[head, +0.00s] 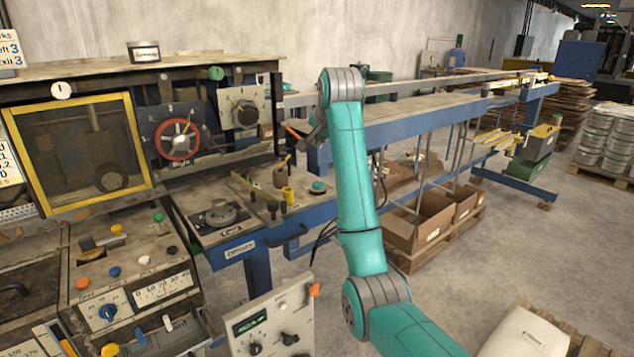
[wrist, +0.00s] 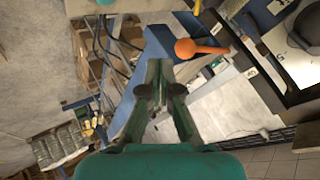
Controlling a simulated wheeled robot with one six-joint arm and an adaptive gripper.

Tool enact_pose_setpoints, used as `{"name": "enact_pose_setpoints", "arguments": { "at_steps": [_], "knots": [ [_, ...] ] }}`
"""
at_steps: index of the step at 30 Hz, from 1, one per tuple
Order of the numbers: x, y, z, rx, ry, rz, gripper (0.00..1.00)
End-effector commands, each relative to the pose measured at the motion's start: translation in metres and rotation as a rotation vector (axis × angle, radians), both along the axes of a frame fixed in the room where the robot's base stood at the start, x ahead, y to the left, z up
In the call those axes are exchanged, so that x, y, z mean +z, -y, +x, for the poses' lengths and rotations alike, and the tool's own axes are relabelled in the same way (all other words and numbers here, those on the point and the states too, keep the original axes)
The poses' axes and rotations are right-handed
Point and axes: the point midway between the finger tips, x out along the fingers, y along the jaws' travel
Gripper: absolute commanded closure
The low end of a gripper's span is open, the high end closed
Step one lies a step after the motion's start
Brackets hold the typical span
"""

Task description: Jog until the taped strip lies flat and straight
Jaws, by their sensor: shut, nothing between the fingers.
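My gripper (wrist: 158,68) is shut and empty in the wrist view, its two dark green fingers meeting at the tips. An orange ball-ended lever (wrist: 198,48) lies just beyond and to the right of the tips, with no clear contact. In the head view my arm stands upright at centre, and an orange handle (head: 291,131) shows beside its wrist; the fingertips are hard to make out there. A long blue-framed bed (head: 430,112) runs to the back right. I cannot pick out a taped strip on it in either view.
A worn control console (head: 120,270) with knobs, coloured buttons and a red handwheel (head: 178,139) fills the left. A small panel (head: 270,325) with a green display stands in front. Cardboard boxes (head: 418,222) sit on a pallet under the bed. Open floor lies at right.

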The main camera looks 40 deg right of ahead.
Motion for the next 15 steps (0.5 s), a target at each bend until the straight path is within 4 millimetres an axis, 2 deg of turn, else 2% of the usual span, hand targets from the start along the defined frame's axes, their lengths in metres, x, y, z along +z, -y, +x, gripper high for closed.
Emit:
{"name": "enact_pose_setpoints", "arguments": {
  "at_steps": [8, 15],
  "knots": [
    [-0.005, 0.000, 0.000, 0.001, 0.000, -0.001, 1.00],
    [-0.031, 0.000, 0.000, 0.001, -0.001, 0.000, 1.00]
  ]
}}
